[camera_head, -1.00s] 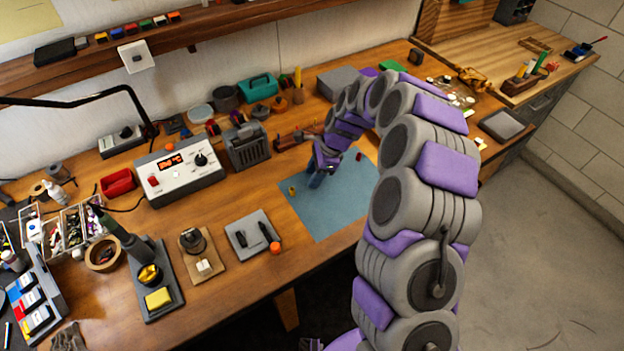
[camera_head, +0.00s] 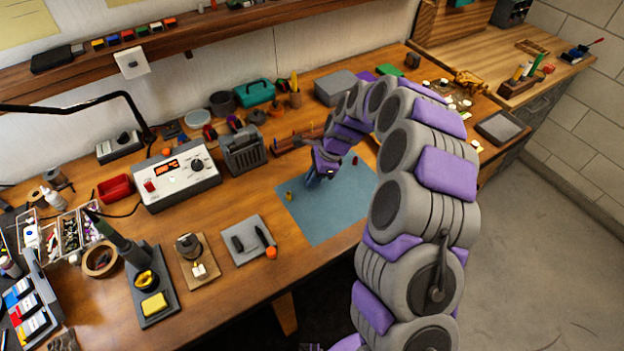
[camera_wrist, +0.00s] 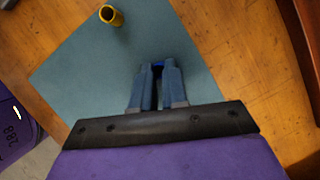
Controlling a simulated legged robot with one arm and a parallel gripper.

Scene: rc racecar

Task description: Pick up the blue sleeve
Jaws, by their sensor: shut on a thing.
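The blue sleeve (camera_wrist: 158,68) shows as a small bright blue bit between the fingertips in the wrist view. Most of it is hidden by the fingers. My gripper (camera_wrist: 157,75) is shut on it, over the blue-grey mat (camera_wrist: 80,75). In the head view my gripper (camera_head: 313,182) points down at the mat (camera_head: 325,222), and the blue sleeve cannot be made out there. I cannot tell whether the sleeve touches the mat.
A yellow sleeve (camera_wrist: 111,16) stands on the mat near the gripper. A small red piece (camera_head: 355,160) is at the mat's far side. A grey tray (camera_head: 247,241) with black tools lies left of the mat. The mat's near part is clear.

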